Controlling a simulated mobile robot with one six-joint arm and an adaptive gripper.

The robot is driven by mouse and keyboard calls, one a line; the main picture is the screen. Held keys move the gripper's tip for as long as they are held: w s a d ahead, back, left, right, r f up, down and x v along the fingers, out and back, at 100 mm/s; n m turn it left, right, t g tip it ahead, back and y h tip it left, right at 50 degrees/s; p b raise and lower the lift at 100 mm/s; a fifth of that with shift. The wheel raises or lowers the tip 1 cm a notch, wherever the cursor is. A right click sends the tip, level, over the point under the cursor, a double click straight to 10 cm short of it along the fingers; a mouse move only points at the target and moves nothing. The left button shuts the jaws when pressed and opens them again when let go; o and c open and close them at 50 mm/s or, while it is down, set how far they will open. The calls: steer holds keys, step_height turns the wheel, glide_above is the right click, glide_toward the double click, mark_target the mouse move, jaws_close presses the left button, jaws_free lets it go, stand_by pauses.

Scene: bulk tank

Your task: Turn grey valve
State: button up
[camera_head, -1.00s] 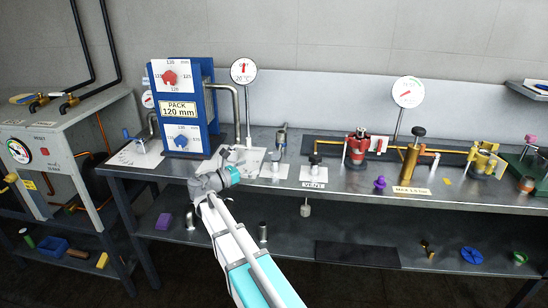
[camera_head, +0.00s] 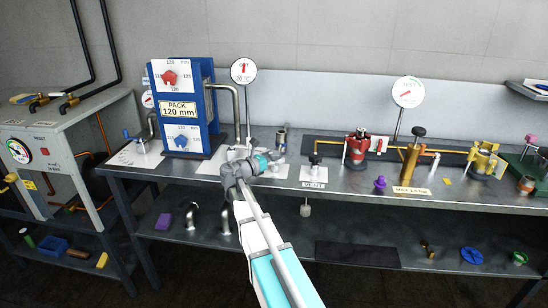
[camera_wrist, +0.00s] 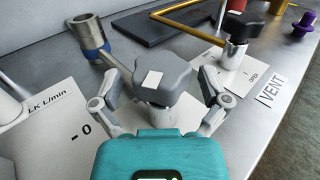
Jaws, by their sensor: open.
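The grey valve has a lobed grey knob (camera_wrist: 163,78) with a white square on top, seen close in the wrist view. My gripper (camera_wrist: 158,90) is open, with one finger on each side of the knob. I cannot tell whether the fingers touch it. In the head view my gripper (camera_head: 277,157) is at the front of the bench and largely hides the grey valve. A white card with "LK L/min" and "0" (camera_wrist: 45,115) lies left of the knob.
A black-knobbed valve (camera_wrist: 243,26) stands close by on the right, on a card marked OPEN beside a VENT label (camera_wrist: 272,88). A metal pipe fitting (camera_wrist: 88,35) stands behind left. The blue pack stand (camera_head: 183,105) is further left on the steel bench (camera_head: 350,184).

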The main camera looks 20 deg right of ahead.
steer(key=c, duration=1.1)
steer(key=shift+c, duration=0.3)
steer(key=shift+n+t, duration=0.3)
steer(key=shift+t, duration=0.2)
steer(key=n+t+y, duration=0.1)
steer(key=n+t, duration=0.1)
steer(key=t, duration=0.1)
steer(key=n+t+y, duration=0.2)
steer(key=t, duration=0.1)
steer(key=shift+s+y, duration=0.15)
steer(key=shift+y, duration=0.15)
steer(key=shift+w+n+t+y, duration=0.2)
steer(key=shift+n+t+y, duration=2.25)
steer(key=shift+y, duration=0.55)
steer(key=shift+n, duration=0.35)
